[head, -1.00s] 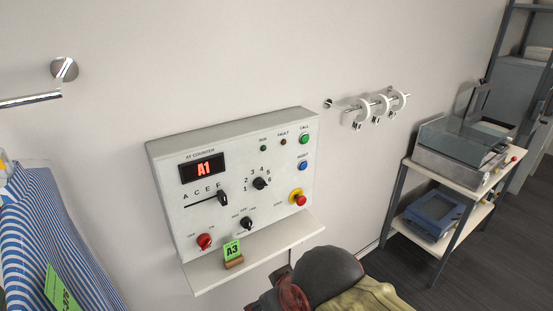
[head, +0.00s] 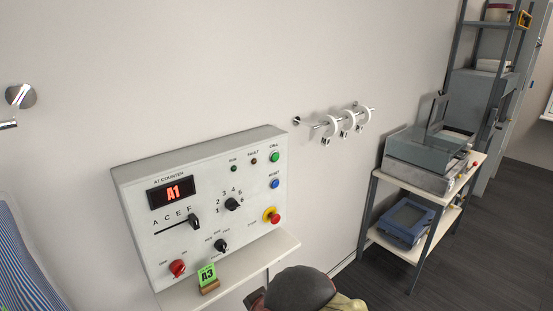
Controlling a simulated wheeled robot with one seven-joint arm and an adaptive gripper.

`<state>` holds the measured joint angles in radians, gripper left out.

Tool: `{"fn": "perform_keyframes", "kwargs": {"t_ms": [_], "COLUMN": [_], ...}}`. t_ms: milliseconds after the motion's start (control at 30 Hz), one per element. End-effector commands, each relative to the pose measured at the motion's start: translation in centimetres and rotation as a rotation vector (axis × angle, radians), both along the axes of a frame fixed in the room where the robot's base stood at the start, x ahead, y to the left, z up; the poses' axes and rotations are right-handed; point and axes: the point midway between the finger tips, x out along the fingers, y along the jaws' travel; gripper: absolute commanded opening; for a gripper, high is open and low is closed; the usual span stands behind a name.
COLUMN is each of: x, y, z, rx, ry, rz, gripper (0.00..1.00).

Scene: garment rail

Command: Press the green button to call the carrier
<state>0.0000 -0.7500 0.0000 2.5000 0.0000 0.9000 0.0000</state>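The control panel (head: 140,185) is a pale box on the wall at left of centre in the head view. The green button (head: 275,157), labelled CALL, is at its upper right corner, above the blue RESET button (head: 275,183). Nothing covers the green button. The red display (head: 173,192) reads A1 under "AT COUNTER". A green tag (head: 207,274) marked A3 stands in a small wooden holder on the shelf below the panel. My gripper is not in view.
A red stop button (head: 275,217) with a yellow surround, a black dial (head: 232,204) and a red switch (head: 177,268) are on the panel. A dark rounded object (head: 303,287) is at the bottom edge. A two-tier stand (head: 383,178) is at right.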

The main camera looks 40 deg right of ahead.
Motion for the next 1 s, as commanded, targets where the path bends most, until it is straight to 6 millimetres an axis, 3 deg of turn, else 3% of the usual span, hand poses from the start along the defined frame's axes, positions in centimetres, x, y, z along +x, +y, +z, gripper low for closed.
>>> {"fn": "perform_keyframes", "kwargs": {"t_ms": [633,1000], "x": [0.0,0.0], "y": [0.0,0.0], "z": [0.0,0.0], "rx": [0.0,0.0], "ry": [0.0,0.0], "rz": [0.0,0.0], "gripper": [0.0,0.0]}}
